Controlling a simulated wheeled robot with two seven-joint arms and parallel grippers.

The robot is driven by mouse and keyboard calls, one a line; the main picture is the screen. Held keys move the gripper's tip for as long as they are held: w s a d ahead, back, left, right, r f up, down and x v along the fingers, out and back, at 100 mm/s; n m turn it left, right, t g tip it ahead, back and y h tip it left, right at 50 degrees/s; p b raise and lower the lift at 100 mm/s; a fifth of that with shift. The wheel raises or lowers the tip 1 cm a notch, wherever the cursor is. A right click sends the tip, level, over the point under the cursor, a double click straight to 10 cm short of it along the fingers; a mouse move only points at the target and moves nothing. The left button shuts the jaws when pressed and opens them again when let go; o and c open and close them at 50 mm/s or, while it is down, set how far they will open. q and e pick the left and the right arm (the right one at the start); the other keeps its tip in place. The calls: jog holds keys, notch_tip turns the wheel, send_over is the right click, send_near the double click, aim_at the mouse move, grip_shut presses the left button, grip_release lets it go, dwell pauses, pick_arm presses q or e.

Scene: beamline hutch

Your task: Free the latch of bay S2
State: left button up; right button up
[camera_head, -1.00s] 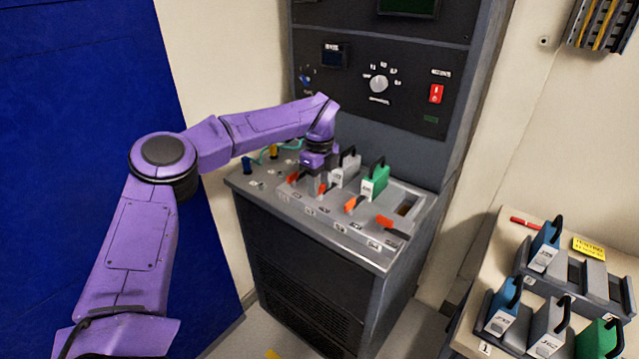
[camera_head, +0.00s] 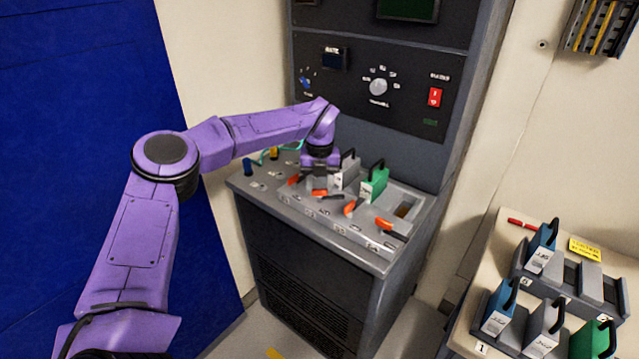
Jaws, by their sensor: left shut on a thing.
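A row of orange latch levers runs along the front of the bay rack (camera_head: 345,229) on the console. Its small labels are too blurred to read, so I cannot confirm which is S2. My left gripper (camera_head: 320,190) points down, shut on the second orange latch from the left (camera_head: 329,195), whose orange end sticks out to the right. The other latches are the leftmost (camera_head: 294,180), the third (camera_head: 350,208) and the rightmost (camera_head: 386,226). A grey module (camera_head: 348,171) and a green module (camera_head: 375,184) stand in bays behind. The wrist hides part of the rack. My right gripper is out of view.
The rightmost bay (camera_head: 405,210) is empty. Small knobs and a teal cable (camera_head: 268,155) lie left of the rack. A control panel (camera_head: 395,95) rises behind. A side table (camera_head: 478,297) at right holds blue, grey and green modules in holders.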

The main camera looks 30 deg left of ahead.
pick_arm(q)
jog(key=m+p, duration=0.1)
jog(key=m, duration=0.3)
jog(key=shift+r+p, duration=0.2)
jog(key=shift+p, duration=0.1)
jog(key=shift+w+m+p, duration=0.1)
jog(key=shift+m+p, duration=0.4)
jog(key=shift+m, duration=1.2)
jog(key=o, duration=1.1)
jog(key=shift+f, duration=0.1)
jog(key=shift+c, duration=0.2)
notch_tip(320, 180, up, 10)
jog(key=b, duration=0.1)
jog(key=shift+r+b, duration=0.25)
jog(key=shift+b, duration=0.1)
